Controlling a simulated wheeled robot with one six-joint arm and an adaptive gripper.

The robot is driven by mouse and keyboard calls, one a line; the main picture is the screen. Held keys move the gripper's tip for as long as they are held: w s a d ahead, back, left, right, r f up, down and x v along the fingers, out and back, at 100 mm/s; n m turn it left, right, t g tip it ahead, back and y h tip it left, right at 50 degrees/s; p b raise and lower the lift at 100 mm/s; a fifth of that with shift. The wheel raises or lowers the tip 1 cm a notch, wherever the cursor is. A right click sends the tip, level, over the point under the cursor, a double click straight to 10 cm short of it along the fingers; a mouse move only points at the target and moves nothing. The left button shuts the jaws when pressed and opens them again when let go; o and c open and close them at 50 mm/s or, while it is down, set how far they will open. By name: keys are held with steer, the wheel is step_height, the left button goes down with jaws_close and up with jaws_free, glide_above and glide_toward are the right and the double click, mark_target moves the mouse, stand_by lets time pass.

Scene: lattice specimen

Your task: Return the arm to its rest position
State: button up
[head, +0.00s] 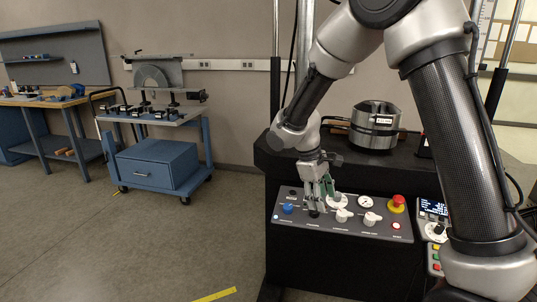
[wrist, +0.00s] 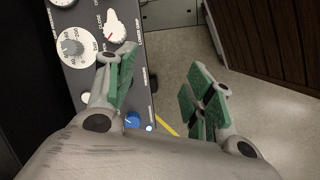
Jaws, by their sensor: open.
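My arm reaches in from the upper right of the head view and bends down to a dark control panel (head: 300,222). My gripper (head: 322,203) hangs over the left part of this panel, and whether it touches anything cannot be told. In the wrist view my gripper (wrist: 163,88) is open, with green pads on its fingers and nothing between them. The left finger overlaps the panel (wrist: 110,75) and the right finger is over the floor beyond the panel's edge.
The panel carries a blue knob (head: 288,208), white knobs (head: 371,218) and a red emergency button (head: 397,202). A metal cylinder (head: 375,128) stands behind on the black bench. A blue cart (head: 158,165) is at left. Open floor (head: 130,240) lies left of the bench.

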steer(key=s+d+r+m+t+y, duration=0.1)
steer(key=s+d+r+m, duration=0.2)
steer(key=s+d+r, duration=0.2)
steer(key=s+d+r+m+t+y, duration=0.1)
steer(key=s+d+r, duration=0.4)
steer(key=s, duration=0.7)
steer(key=s+d+r+m+t+y, duration=0.1)
steer(key=s+d+r+m+t, duration=0.1)
steer(key=s+d+r+m, duration=0.3)
steer(key=s+d+r, duration=0.1)
steer(key=s+r, duration=0.2)
steer(key=r, duration=0.1)
steer(key=shift+s+m+t+y, duration=0.2)
steer(key=shift+m+t+y, duration=0.1)
steer(key=shift+t, duration=0.1)
